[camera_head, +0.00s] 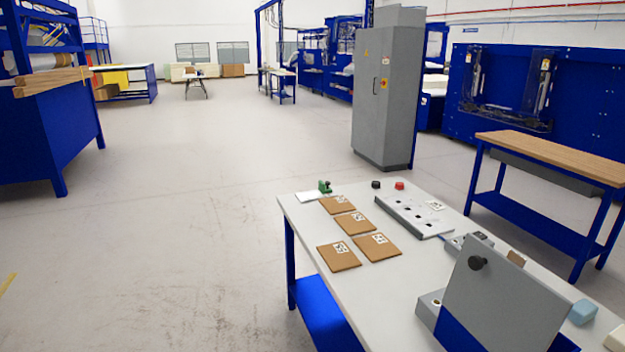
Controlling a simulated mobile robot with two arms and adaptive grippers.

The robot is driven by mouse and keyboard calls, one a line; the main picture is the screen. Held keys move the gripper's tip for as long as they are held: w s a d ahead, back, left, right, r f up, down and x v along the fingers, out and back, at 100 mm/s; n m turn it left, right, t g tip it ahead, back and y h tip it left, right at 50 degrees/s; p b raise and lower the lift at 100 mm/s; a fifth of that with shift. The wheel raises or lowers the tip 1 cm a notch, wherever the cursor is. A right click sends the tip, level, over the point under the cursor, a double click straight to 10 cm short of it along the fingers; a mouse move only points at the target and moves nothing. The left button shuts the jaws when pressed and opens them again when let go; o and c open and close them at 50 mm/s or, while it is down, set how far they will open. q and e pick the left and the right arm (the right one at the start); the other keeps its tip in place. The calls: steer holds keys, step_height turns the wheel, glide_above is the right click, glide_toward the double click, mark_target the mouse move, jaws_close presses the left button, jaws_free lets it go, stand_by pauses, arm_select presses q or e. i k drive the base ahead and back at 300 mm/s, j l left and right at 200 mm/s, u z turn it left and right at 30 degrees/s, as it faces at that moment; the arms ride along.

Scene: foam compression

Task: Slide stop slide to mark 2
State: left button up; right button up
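Neither of my grippers is in view. A flat light-grey plate (413,214) with several small dark marks lies on the white table (300,226). Next to its near end is a small grey device (468,243) with dark parts on top. A tilted grey panel (503,300) with a round black knob (478,263) stands at the near right of the table, with blue below it. I cannot tell which part is the stop slide, and no mark 2 is readable at this distance.
Several brown boards (352,223) with printed labels lie on the table's left half. A grey cabinet (385,95) and wood-topped bench (560,155) stand behind.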

mark_target(323, 188)
steer(key=i+j+z, duration=0.35)
steer(key=i+j, duration=0.65)
steer(key=j, duration=0.15)
